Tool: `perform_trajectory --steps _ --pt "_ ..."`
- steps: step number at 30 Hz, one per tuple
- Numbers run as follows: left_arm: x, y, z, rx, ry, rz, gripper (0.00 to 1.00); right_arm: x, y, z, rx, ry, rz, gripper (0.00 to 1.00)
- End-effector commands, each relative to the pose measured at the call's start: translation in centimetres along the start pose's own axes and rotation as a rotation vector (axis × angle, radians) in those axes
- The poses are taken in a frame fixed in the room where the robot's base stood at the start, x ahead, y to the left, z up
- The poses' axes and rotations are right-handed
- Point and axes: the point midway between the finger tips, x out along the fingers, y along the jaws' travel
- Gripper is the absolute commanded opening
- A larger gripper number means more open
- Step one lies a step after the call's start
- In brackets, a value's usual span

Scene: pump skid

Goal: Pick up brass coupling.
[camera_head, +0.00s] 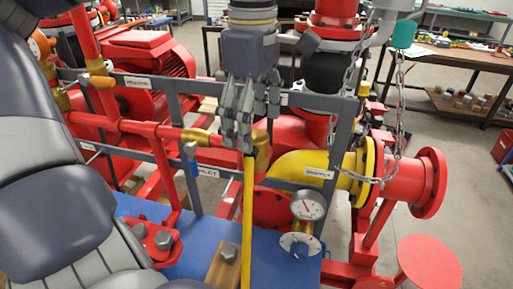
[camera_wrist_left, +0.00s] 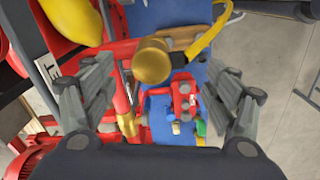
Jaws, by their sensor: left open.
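The gripper is open and points down, with the fingers apart on either side. I cannot tell whether a finger touches the coupling. A second brass fitting (camera_head: 198,137) is on the same red pipe to the left. The right gripper is not in view.
A grey frame (camera_head: 345,140) stands around the coupling. A yellow strip (camera_head: 249,215) runs down below the gripper. A blue base plate (camera_head: 205,235) lies beneath.

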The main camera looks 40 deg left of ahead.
Motion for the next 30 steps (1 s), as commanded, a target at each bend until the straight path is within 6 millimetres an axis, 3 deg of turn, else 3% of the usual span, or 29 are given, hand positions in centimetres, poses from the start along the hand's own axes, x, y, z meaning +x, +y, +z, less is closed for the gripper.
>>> perform_trajectory --steps 3,7,16,23,30 --pt "1.5 -0.1 0.0 0.003 -0.002 -0.007 0.79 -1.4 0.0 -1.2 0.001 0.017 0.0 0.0" --pt "3.4 0.0 -0.1 0.001 -0.001 -0.004 0.79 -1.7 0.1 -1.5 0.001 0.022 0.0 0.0" --pt "4.1 0.1 0.0 -0.002 -0.003 0.001 0.79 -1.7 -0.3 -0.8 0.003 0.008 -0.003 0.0" --pt "4.1 0.1 0.0 -0.002 -0.003 0.001 0.29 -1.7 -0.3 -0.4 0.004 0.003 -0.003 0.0" --pt "4.1 0.1 0.0 -0.002 -0.002 0.001 0.29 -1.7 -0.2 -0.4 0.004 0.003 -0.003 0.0"
